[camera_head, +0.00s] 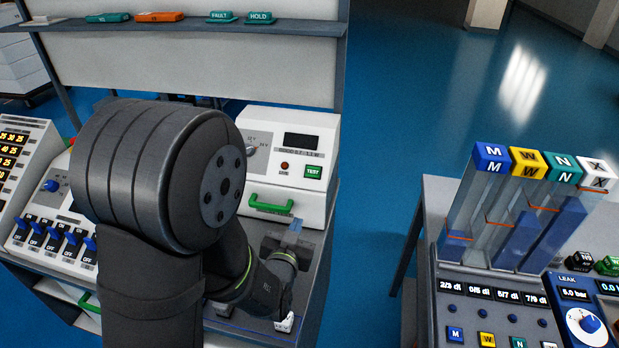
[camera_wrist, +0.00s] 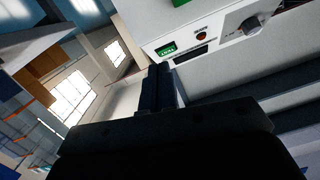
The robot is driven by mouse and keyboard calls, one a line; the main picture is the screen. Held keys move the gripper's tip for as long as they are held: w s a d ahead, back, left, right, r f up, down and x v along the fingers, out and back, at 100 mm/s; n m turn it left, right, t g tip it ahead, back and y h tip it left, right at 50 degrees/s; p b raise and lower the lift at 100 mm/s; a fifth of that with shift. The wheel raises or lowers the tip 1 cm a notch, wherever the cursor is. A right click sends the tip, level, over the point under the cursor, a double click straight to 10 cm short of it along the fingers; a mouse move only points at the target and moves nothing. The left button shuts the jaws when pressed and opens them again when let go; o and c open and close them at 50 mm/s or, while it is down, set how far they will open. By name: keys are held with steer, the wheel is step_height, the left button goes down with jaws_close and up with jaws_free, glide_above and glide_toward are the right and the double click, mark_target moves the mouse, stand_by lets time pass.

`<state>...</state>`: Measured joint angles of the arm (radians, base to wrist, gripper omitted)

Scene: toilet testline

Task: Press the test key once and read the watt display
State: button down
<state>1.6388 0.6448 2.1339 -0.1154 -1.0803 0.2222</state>
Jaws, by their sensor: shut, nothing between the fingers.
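The green test key (camera_head: 313,171) is on the front of a white tester (camera_head: 320,125), right of a dull red lamp (camera_head: 284,166). The watt display (camera_head: 300,141) above it is dark, with no readable digits. My gripper (camera_head: 296,224) is shut and empty, in front of and below the key, apart from it. In the wrist view my shut fingers (camera_wrist: 160,70) point toward the tester's panel, which appears upside down. There the test key (camera_wrist: 166,49) lies just beyond the fingertips, with the dark display (camera_wrist: 190,56) and the lamp (camera_wrist: 201,37) beside it.
A rotary knob (camera_head: 252,150) is left of the lamp. A green handle (camera_head: 270,205) projects below the panel, near my gripper. A switch panel (camera_head: 55,240) stands at left. A shelf (camera_head: 185,27) with labels runs above. A separate station (camera_head: 480,275) stands at right, across open blue floor.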

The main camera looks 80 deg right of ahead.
step_height(320, 180, up, 6)
steer(key=d+n+h, duration=0.1)
steer(key=d, duration=0.1)
steer(key=shift+n+g, duration=0.3)
steer(key=shift+w+r, duration=0.1)
glide_toward(313, 169)
steer(key=d+r, duration=0.3)
steer(key=d+f, duration=0.2)
steer(key=shift+d+f, duration=0.1)
steer(key=shift+f, duration=0.15)
steer(key=shift+d+f, duration=0.35)
